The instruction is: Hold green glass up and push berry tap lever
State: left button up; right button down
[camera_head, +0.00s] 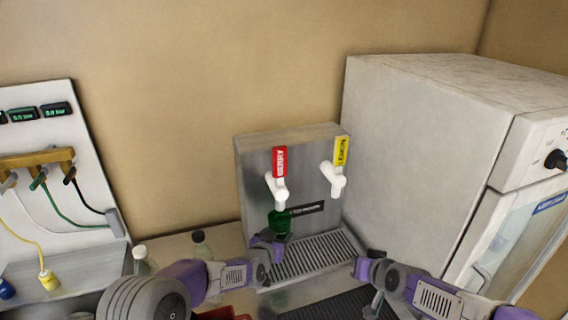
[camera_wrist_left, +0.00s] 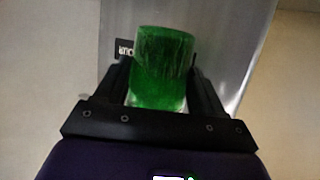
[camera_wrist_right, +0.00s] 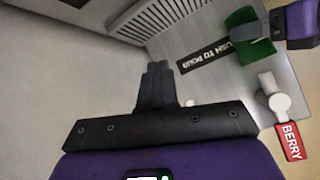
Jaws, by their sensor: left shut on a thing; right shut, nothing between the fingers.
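The green glass (camera_head: 279,221) is held under the berry tap (camera_head: 277,187), which has a red BERRY label and a white lever. My left gripper (camera_head: 268,238) is shut on the glass; in the left wrist view the green glass (camera_wrist_left: 163,68) stands between the two fingers. The glass also shows at the upper right of the right wrist view (camera_wrist_right: 250,38). My right gripper (camera_head: 374,300) is shut and empty, low and to the right of the dispenser. In the right wrist view its closed fingers (camera_wrist_right: 155,85) point toward the dispenser front, with the berry tap (camera_wrist_right: 279,101) to their right.
A slotted drip tray (camera_head: 305,256) lies below. A large white cabinet (camera_head: 420,150) stands close on the right. A hose panel (camera_head: 60,180) is at far left.

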aim_at(280, 157)
jog(key=a+r+n+t+y, duration=0.1)
jog(key=a+r+n+t, duration=0.1)
jog(key=a+r, duration=0.5)
jog(key=a+r+n+t+y, duration=0.2)
jog(key=a+r+t, duration=0.3)
jog(key=r, duration=1)
jog(key=a+n, duration=0.1)
jog(key=a, duration=0.1)
jog(key=shift+s+a+r+y, duration=0.3)
jog(key=shift+s+a, duration=0.05)
jog(key=shift+s, duration=0.05)
jog(key=x, duration=1.4)
jog(key=shift+r, duration=0.1)
jog(key=shift+w, duration=0.1)
